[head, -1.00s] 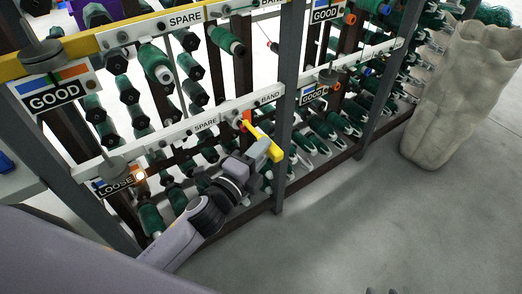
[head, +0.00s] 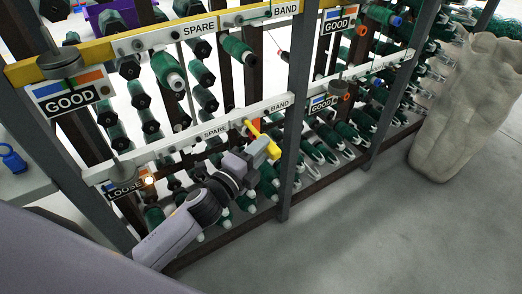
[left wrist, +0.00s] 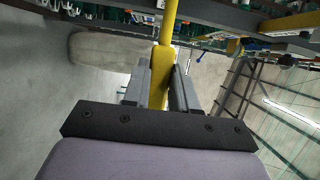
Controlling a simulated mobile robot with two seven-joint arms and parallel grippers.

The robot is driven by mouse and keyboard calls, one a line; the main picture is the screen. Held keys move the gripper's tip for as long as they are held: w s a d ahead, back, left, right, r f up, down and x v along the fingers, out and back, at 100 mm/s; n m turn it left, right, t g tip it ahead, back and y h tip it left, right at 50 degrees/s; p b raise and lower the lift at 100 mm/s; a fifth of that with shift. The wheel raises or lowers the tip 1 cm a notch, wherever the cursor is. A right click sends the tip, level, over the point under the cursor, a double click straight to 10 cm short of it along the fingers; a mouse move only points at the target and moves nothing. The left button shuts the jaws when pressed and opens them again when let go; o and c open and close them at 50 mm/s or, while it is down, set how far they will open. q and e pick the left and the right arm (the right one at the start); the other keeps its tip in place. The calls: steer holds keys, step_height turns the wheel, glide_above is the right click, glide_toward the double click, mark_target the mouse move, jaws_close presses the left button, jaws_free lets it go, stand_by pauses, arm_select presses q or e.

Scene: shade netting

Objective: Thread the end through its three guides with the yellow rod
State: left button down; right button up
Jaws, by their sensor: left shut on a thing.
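My left gripper (head: 264,151) is shut on the yellow rod (head: 268,138), in front of the lower white rail by the BAND label. The rod points up toward the rail, with a small orange piece (head: 254,126) close beside its tip; I cannot tell whether they touch. In the left wrist view the rod (left wrist: 168,28) stands up from between the two fingers (left wrist: 160,85). A thin green thread (head: 268,42) shows by the upper rail, with a small red bead (head: 279,50) below. The loose end and the three guides cannot be made out clearly. My right gripper is out of view.
The rack holds several rows of green spools. The lower white rail (head: 185,140) carries SPARE, BAND and LOOSE labels. A grey upright post (head: 297,110) stands just right of my gripper. A pale sack (head: 455,110) stands at right. The grey floor in front is clear.

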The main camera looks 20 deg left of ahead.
mark_target(272, 157)
arm_select(q)
steer(key=shift+d, duration=0.1)
stand_by(0.3)
steer(key=shift+s+d, duration=1.25)
steer(key=shift+d, duration=0.25)
steer(key=shift+w, duration=0.15)
steer(key=shift+w+a+r+m+h+p, duration=0.1)
steer(key=shift+w+a+m+h+p, duration=0.3)
steer(key=shift+w+a+h+p, duration=0.15)
steer(key=shift+w+a+m+g+h, duration=0.9)
steer(key=shift+w+a+m+h, duration=0.25)
steer(key=shift+h, duration=0.3)
steer(key=shift+w, duration=0.1)
steer(key=shift+d, duration=0.15)
